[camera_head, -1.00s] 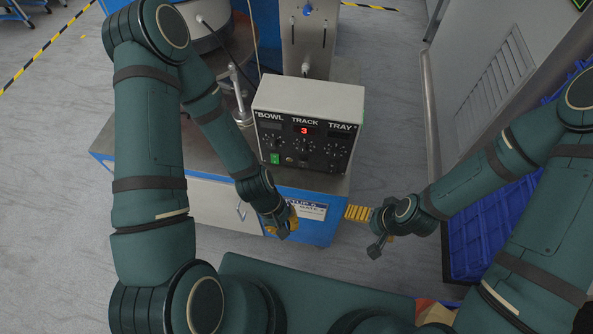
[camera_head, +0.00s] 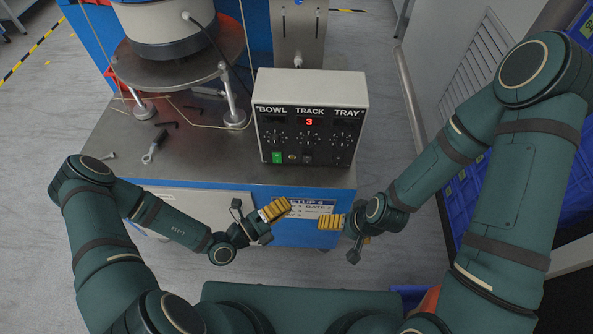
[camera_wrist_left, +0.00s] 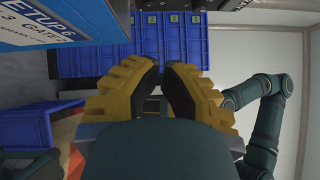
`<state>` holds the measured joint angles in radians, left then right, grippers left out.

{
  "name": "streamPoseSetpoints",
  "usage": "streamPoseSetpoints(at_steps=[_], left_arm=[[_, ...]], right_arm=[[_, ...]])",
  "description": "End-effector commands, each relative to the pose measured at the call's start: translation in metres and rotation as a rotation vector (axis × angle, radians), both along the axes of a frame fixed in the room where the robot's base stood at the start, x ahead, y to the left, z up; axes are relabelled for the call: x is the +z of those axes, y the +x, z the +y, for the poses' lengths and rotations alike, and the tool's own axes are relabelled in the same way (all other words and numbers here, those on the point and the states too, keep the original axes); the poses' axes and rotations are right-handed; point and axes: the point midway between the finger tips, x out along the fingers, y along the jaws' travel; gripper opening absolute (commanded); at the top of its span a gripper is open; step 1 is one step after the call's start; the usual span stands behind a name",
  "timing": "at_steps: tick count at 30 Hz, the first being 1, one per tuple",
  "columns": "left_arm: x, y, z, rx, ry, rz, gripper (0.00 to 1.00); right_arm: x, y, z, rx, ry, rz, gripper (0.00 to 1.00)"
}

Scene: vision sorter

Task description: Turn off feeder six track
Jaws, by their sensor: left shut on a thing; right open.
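The control box (camera_head: 311,88) stands on the feeder's bench, with BOWL, TRACK and TRAY columns of dials on its dark front. The TRACK display (camera_head: 309,122) glows a red 3. A green switch (camera_head: 277,157) sits at the panel's lower left; a small dark switch (camera_head: 307,160) is below the TRACK dial (camera_head: 309,139). My left gripper (camera_head: 286,206) is in front of and below the panel, apart from it. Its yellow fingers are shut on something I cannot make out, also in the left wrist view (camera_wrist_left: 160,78). My right gripper (camera_head: 322,222) is open, below the box.
A setup sign (camera_head: 312,207) is on the blue bench front behind the grippers. The bowl feeder (camera_head: 175,30) stands at the back left of the bench top (camera_head: 200,150), where loose tools lie. A blue crate (camera_head: 475,220) is at the right. Open floor lies at the left.

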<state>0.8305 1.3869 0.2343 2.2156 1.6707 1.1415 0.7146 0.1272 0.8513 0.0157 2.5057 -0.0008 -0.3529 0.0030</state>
Motion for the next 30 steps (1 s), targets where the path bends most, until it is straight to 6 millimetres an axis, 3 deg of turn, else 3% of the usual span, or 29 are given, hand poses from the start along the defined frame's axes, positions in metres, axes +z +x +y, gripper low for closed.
streamPoseSetpoints(at_steps=[6, 17, 23, 30], left_arm=[[-0.007, 0.014, 0.015, 0.109, -0.06, 0.052, 0.0], [-0.006, 0.015, 0.013, 0.108, -0.058, 0.05, 0.0], [-0.005, 0.031, -0.005, 0.103, -0.059, 0.049, 0.0], [-0.001, 0.064, -0.038, 0.104, -0.057, 0.048, 0.0]], right_arm=[[-0.003, 0.0, 0.0, 0.0, 0.0, 0.001, 1.0], [-0.003, 0.0, 0.0, 0.0, 0.0, 0.001, 1.0], [-0.006, 0.0, 0.0, 0.0, 0.0, 0.0, 1.0], [-0.014, 0.001, 0.0, 0.0, 0.0, -0.003, 1.0]])
